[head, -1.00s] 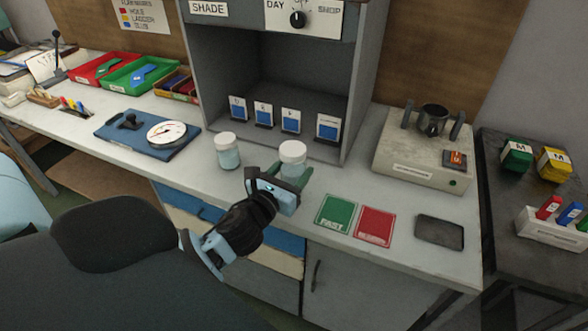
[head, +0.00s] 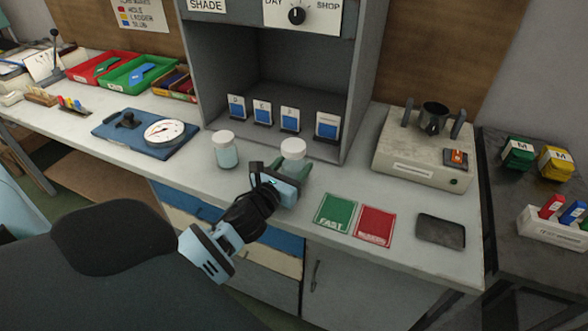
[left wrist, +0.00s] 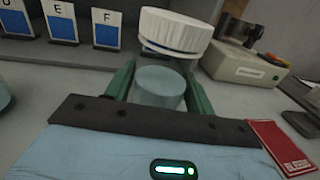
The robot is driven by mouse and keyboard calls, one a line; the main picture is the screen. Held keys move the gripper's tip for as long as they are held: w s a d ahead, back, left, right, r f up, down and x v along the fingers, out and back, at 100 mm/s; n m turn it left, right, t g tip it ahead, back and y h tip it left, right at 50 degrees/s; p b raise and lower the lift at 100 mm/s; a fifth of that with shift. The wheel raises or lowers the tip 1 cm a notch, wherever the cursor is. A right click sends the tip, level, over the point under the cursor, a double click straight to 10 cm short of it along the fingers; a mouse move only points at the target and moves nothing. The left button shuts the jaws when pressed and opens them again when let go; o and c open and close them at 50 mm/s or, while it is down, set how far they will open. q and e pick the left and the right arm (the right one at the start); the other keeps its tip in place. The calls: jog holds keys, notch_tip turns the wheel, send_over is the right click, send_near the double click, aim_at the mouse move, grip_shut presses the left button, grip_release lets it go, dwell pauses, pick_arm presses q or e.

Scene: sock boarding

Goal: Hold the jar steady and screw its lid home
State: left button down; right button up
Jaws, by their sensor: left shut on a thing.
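The jar (head: 293,164) stands on the bench in front of the grey cabinet, clear with pale blue contents. Its white lid (head: 293,148) sits over its mouth. In the left wrist view the lid (left wrist: 174,31) is above the jar body (left wrist: 160,88); I cannot tell how far it is screwed down. My left gripper (head: 297,180) is shut on the jar body, below the lid. Its green fingers (left wrist: 160,98) stand on either side of the jar in the left wrist view. They hide part of the jar. My right gripper is in neither view.
A second lidded jar (head: 225,150) stands close by on the left. Green (head: 335,210) and red (head: 374,226) cards and a dark tray (head: 440,231) lie to the right. A blue board with a dial (head: 150,134) is further left. A beige machine (head: 420,150) stands back right.

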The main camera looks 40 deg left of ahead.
pick_arm(q)
jog(key=shift+f, duration=0.3)
jog(key=shift+f, duration=0.2)
jog(key=c, duration=0.9)
grip_release()
jog(key=o, duration=0.4)
